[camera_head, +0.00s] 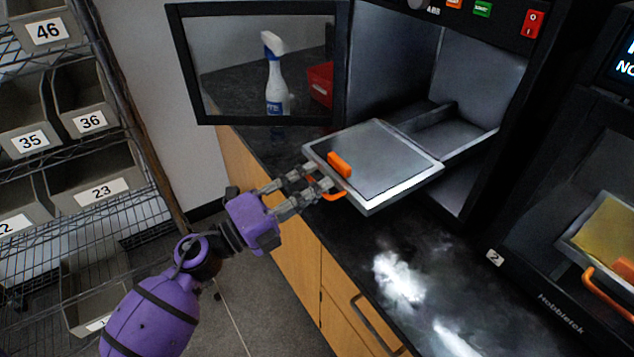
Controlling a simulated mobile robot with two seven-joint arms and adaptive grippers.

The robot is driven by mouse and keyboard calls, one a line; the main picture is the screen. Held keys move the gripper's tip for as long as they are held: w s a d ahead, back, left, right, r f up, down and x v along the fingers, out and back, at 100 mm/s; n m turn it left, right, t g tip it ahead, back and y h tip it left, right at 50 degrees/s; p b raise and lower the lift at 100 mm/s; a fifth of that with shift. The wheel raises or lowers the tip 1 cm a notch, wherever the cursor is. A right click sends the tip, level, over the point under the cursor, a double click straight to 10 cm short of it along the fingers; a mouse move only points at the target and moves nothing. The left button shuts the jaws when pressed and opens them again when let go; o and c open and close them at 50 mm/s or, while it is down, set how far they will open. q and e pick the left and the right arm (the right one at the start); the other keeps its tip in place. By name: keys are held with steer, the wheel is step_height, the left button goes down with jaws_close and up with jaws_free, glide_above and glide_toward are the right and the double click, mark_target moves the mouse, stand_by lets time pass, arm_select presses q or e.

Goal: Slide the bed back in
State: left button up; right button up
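The printer bed (376,158) is a flat grey plate that sticks out of the front of the open printer. Its back end meets a grey carriage (450,132) inside the chamber. An orange block (340,164) sits on its front edge, and part of an orange handle (335,196) shows below. My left gripper (318,177) is at this front edge, with its fingers apart beside the handle. The fingers cover part of the handle, so I cannot tell whether they touch it. My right gripper is not in view.
The printer's framed door (258,62) stands open to the left. A spray bottle (274,80) and a red bin (320,83) are behind it. A second printer (560,262) stands at right. The black counter (440,290) is clear in front. Shelves with numbered bins (95,115) stand at left.

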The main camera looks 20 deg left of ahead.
arm_select(q)
steer(key=shift+w+d+r, duration=0.1)
steer(key=shift+w+d, duration=0.3)
steer(key=shift+w, duration=0.05)
jaws_close()
